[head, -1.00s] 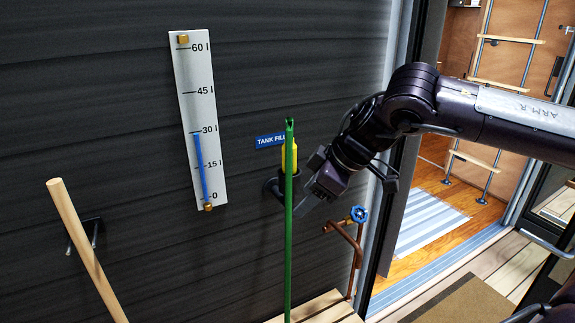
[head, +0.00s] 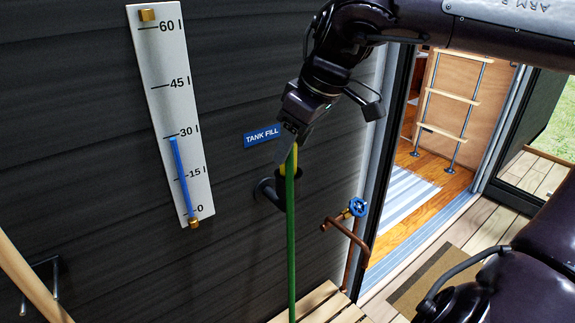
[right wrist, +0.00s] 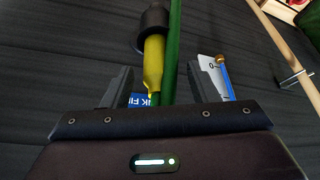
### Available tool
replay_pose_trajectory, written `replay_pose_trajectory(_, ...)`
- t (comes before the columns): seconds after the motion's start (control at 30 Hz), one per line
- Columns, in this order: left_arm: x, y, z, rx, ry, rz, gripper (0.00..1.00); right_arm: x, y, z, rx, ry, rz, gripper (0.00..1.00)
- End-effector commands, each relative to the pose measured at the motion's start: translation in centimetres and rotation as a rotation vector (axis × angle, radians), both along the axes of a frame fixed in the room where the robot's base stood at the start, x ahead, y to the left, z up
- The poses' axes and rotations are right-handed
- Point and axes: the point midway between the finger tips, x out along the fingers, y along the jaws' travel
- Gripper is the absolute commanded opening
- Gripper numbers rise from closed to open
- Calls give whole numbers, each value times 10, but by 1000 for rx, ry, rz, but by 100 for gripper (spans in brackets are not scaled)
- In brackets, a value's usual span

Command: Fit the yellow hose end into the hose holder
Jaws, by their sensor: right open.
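The yellow hose end (head: 283,164) stands about upright at the dark hose holder (head: 268,191) on the wall, its lower end at the holder's cup. The green hose (head: 291,245) hangs down in front of them. My right gripper (head: 288,142) is at the top of the yellow end and hides the hose's upper bend. In the right wrist view, the open fingers (right wrist: 160,88) lie on either side of the yellow end (right wrist: 153,62) and hose, with the black holder cup (right wrist: 155,27) beyond. How deep the end sits is unclear. My left gripper is out of view.
A blue TANK FILL sign (head: 261,138) is just left of the gripper. A white level gauge (head: 172,110) hangs further left. A copper pipe with a blue valve wheel (head: 357,207) stands at the lower right. A wooden pole (head: 28,279) leans at the far left.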

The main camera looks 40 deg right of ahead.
Motion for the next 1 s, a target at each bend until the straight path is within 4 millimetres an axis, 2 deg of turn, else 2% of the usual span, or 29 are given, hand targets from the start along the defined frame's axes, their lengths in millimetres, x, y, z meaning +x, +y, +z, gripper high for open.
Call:
replay_pose_trajectory(0.1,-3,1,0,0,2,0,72,9,0,-18,2,6,0,54)
replay_pose_trajectory(0.23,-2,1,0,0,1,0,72,15,2,-33,0,3,1,54)
replay_pose_trajectory(0.53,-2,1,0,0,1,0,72,17,3,-36,1,0,1,52)
replay_pose_trajectory(0.9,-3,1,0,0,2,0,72,16,3,-36,0,0,1,4)
replay_pose_trajectory(1.0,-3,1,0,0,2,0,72,17,3,-36,0,-1,2,3)
